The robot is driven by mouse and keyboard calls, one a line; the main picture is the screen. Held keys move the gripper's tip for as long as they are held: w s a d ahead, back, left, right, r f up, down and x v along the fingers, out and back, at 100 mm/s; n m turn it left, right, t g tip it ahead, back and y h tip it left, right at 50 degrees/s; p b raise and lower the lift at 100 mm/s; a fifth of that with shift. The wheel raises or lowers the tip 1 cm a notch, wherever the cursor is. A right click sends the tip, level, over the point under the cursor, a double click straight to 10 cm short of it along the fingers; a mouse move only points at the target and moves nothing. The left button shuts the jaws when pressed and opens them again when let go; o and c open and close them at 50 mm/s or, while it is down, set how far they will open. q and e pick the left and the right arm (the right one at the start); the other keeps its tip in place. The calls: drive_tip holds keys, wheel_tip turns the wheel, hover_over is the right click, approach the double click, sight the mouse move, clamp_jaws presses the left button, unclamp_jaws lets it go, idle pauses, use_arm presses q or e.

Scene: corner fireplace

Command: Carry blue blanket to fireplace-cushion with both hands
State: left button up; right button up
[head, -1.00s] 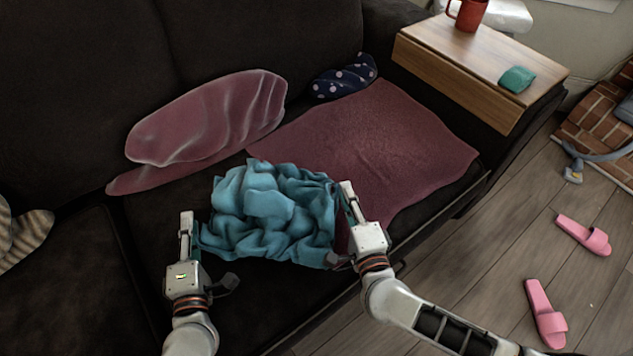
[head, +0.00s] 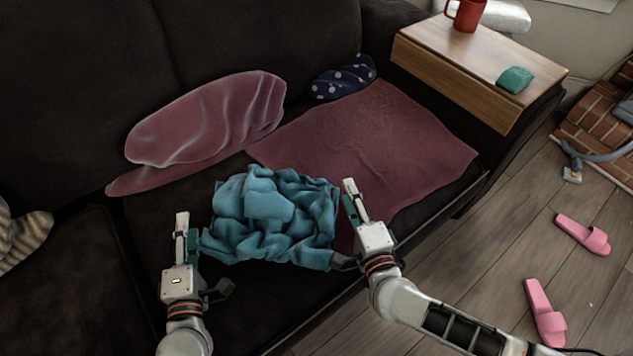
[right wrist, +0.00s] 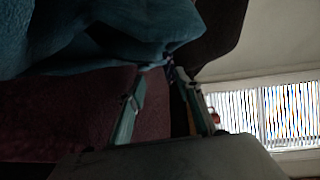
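The blue blanket (head: 268,215) lies crumpled in a heap on the dark sofa seat. It also fills the upper left of the right wrist view (right wrist: 90,35). My left gripper (head: 187,238) is beside the blanket's left edge, its fingers apart. My right gripper (head: 353,202) is at the blanket's right edge. In the right wrist view, its two fingers (right wrist: 160,85) stand apart, with a fold of blanket just beyond the tips and no cloth clearly clamped.
A maroon cloth (head: 385,150) lies flat on the seat, with a maroon cushion (head: 210,120) and a dotted cushion (head: 343,78) behind. A wooden armrest tray (head: 455,60) holds a red mug (head: 467,14).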

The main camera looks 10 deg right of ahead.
use_arm(q)
drive_tip(key=shift+r, duration=0.1)
wheel_tip(320, 180, up, 10)
use_arm(e)
wheel_tip(320, 180, up, 10)
idle(0.8)
idle(0.4)
